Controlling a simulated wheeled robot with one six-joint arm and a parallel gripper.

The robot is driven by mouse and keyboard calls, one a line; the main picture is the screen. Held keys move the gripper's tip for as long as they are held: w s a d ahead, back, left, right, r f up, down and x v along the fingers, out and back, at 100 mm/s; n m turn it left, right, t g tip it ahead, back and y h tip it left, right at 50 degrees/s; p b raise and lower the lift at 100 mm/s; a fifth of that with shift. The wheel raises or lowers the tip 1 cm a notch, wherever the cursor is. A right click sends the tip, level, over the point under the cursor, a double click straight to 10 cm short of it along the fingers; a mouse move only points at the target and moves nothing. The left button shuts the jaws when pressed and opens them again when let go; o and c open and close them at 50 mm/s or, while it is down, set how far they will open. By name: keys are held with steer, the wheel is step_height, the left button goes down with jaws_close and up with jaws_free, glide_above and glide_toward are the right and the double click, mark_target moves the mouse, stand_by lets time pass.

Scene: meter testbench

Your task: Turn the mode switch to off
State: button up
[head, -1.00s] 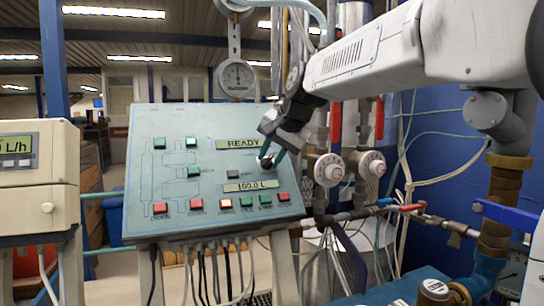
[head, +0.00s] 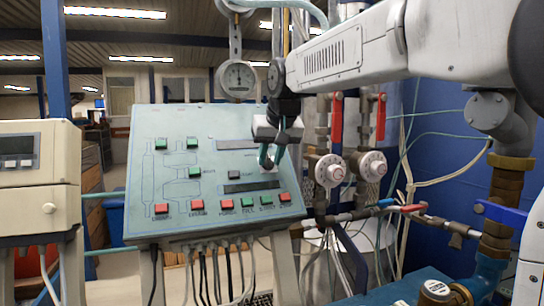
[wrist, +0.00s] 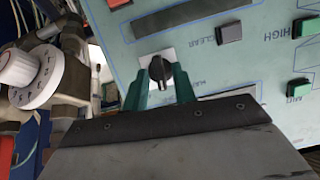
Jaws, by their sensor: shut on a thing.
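The mode switch (wrist: 160,71) is a black rotary knob on a small pale plate on the slanted light-blue control panel (head: 150,125). In the wrist view its ridge stands nearly upright in the picture. My gripper (wrist: 160,92) has its two green fingers on either side of the knob, shut on it. In the head view my gripper (head: 269,158) reaches down to the right part of the panel and hides the knob.
Red and green push buttons (head: 246,202) line the panel's lower edge. A grey button (wrist: 229,33) sits near the knob. Two white dial valves (head: 330,170) with red-handled pipes stand right of the panel. A beige meter box (head: 30,180) is at left.

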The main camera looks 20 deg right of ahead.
steer(key=shift+n, duration=0.4)
steer(key=shift+f, duration=0.1)
steer(key=o, duration=0.6)
steer(key=v, duration=0.8)
steer(key=shift+a, duration=0.1)
steer(key=shift+f, duration=0.1)
steer(key=s+d+f+g, duration=0.1)
steer(key=s+f, duration=0.7)
steer(key=s, duration=0.3)
steer(key=s+d+f+g, duration=0.1)
steer(key=s+f+g, duration=0.1)
steer(key=s+f, duration=0.7)
steer(key=s+d+f+g, duration=0.1)
steer(key=s+f+g, duration=0.1)
steer(key=s+f, duration=0.7)
steer(key=shift+s+d+f, duration=0.1)
steer(key=shift+s, duration=0.95)
steer(key=shift+s+d+f, duration=0.1)
steer(key=shift+s, duration=1)
